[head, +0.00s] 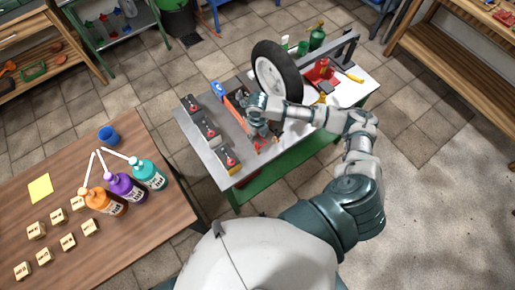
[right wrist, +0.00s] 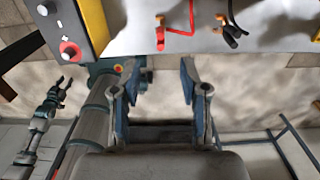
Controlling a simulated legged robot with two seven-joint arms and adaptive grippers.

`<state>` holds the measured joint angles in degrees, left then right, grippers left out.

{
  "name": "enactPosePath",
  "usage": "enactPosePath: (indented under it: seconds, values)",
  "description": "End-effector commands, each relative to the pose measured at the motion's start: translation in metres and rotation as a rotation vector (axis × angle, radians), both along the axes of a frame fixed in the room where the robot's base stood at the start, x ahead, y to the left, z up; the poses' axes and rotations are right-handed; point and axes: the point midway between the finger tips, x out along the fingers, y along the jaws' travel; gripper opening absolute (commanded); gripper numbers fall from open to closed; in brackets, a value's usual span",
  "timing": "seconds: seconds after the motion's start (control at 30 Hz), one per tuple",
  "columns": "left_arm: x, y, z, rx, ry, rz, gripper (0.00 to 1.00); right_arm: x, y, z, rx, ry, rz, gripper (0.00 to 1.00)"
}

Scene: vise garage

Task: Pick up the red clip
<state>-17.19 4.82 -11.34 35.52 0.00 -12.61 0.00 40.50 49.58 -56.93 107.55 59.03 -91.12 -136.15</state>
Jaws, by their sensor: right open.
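The red clip (right wrist: 178,32) lies on the light table top in the right wrist view, above and beyond my fingertips. It also shows small in the head view (head: 259,146), at the table's near edge. My right gripper (right wrist: 160,72) is open and empty, its two blue-grey fingers apart, with a gap between them and the clip. In the head view my right gripper (head: 262,128) hangs over the table and partly hides what lies under it. My left gripper (right wrist: 63,84) shows small at the left of the right wrist view, its fingers apart; it is not seen in the head view.
A black and orange clip (right wrist: 232,30) lies right of the red one. A yellow-edged device with a red button (right wrist: 70,49) stands to the left. A large wheel (head: 276,72) stands beyond my gripper. Bottles (head: 127,188) stand on a wooden table.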

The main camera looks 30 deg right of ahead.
Motion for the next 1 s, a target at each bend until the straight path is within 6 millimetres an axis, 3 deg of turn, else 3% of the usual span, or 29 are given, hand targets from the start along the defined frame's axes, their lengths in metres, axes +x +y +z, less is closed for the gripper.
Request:
enactPosePath:
  seconds: [0.1, 0.2, 0.43, 0.7, 1.0]
  values:
    - [0.0, -0.005, -0.001, -0.005, 0.0, 0.002, 0.4, -0.001, 0.0, -0.028, 0.001, 0.004, -0.001, 0.44]
    - [0.0, -0.007, -0.001, -0.008, 0.001, 0.001, 0.4, 0.0, 0.002, -0.044, 0.0, 0.002, -0.001, 0.44]
    - [0.0, -0.007, -0.001, -0.008, 0.001, 0.0, 0.4, 0.0, 0.001, -0.062, -0.002, 0.001, -0.002, 0.44]
    - [0.0, -0.003, -0.001, -0.004, 0.001, -0.002, 0.4, 0.002, -0.003, -0.102, 0.001, 0.001, -0.002, 0.44]
    - [0.0, -0.003, -0.001, -0.004, 0.0, -0.001, 0.4, 0.003, -0.003, -0.108, 0.0, 0.0, -0.001, 0.44]
